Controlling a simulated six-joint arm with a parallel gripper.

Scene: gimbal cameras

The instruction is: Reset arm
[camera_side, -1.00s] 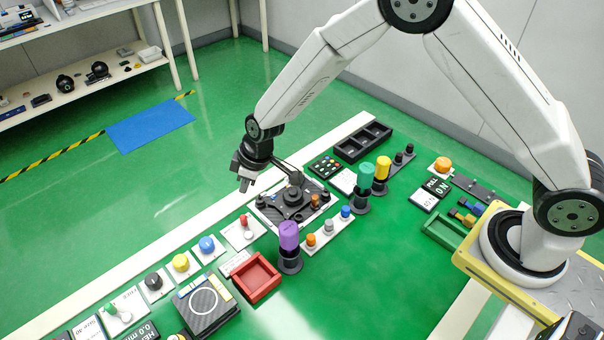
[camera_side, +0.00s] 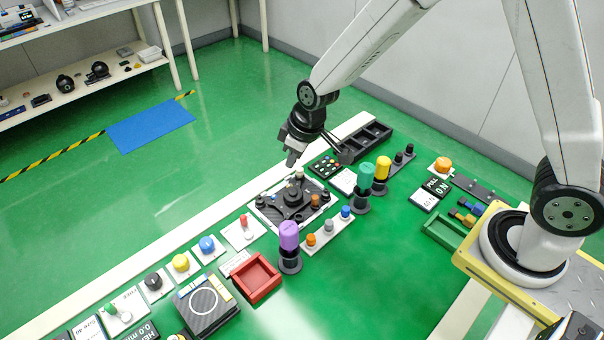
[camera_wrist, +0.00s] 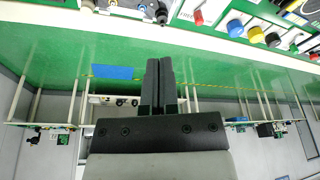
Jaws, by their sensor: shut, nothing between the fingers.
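My gripper (camera_side: 291,160) is in the air above the back edge of the green bench, just behind the black gimbal device. It is shut and empty. It also shows in the wrist view (camera_wrist: 159,62), where its two fingers lie together over the floor. My white arm reaches in from the right side. The black gimbal device on its plate (camera_side: 293,197) sits on the bench, below and apart from my gripper.
Several items stand on the bench: a purple cylinder (camera_side: 289,237), a teal cylinder (camera_side: 365,175), a yellow cylinder (camera_side: 383,168), a red tray (camera_side: 277,289) and a black compartment tray (camera_side: 389,130). A blue mat (camera_side: 150,124) lies on the floor. The air around my gripper is clear.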

